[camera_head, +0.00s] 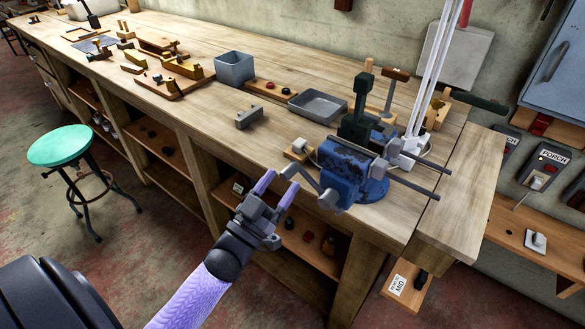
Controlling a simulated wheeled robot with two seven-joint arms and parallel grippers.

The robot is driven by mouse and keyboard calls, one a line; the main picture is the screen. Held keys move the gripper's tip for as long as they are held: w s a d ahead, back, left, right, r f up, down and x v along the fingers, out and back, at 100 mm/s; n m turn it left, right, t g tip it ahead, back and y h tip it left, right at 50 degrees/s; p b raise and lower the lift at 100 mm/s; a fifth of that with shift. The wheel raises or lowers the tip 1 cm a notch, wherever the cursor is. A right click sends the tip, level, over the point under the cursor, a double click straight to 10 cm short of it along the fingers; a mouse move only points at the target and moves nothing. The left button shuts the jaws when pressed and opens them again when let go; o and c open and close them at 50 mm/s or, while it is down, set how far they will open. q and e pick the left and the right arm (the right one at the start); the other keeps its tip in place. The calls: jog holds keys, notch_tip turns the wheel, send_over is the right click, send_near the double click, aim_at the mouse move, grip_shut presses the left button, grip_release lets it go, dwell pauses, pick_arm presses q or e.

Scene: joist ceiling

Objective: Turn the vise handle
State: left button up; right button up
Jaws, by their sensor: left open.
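A blue vise (345,178) with worn paint is mounted at the front edge of the wooden workbench, near its right end. Its grey metal crank handle (312,183) sticks out from the front of the vise to the left. My left gripper (276,187) reaches up from the lower left, in front of the bench edge. Its two purple fingers are apart with nothing between them. The fingertips are just left of the handle, close to it; I cannot tell whether they touch. My right gripper does not show.
The workbench (222,112) holds a grey bin (235,68), a shallow grey tray (318,105), a small grey block (249,117) and wooden parts further left. A green stool (60,146) stands at left. Several thin rods rise behind the vise. Shelves are below the bench.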

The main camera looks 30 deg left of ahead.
aim_at(289, 174)
pick_arm(q)
jog(key=shift+x, duration=1.6)
jog(key=shift+f, duration=0.1)
grip_shut()
